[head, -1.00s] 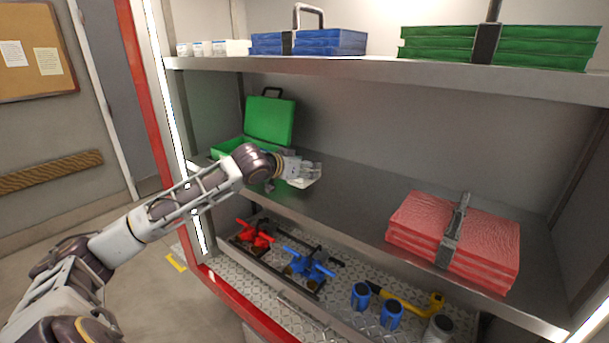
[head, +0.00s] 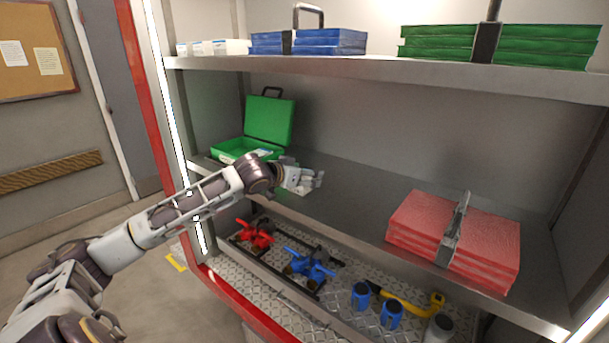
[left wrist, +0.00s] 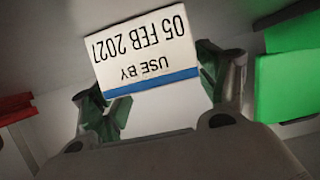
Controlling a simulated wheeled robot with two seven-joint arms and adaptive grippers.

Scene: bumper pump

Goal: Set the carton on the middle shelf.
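The carton (left wrist: 150,60) is a small white box with a blue stripe and an upside-down "USE BY 05 FEB 2027" label in the left wrist view. My left gripper (left wrist: 155,95) has one finger on each side of it and appears shut on it. In the head view my left gripper (head: 303,178) is over the left part of the middle shelf (head: 350,190), with the white carton (head: 291,177) partly hidden by the fingers. I cannot tell whether the carton touches the shelf. My right gripper is not in view.
An open green case (head: 268,122) stands behind and left of my gripper. Strapped red packs (head: 420,222) lie at the shelf's right. The shelf middle is bare. The upper shelf (head: 380,68) overhangs, with blue and green packs and small white boxes. Valves and tools lie below.

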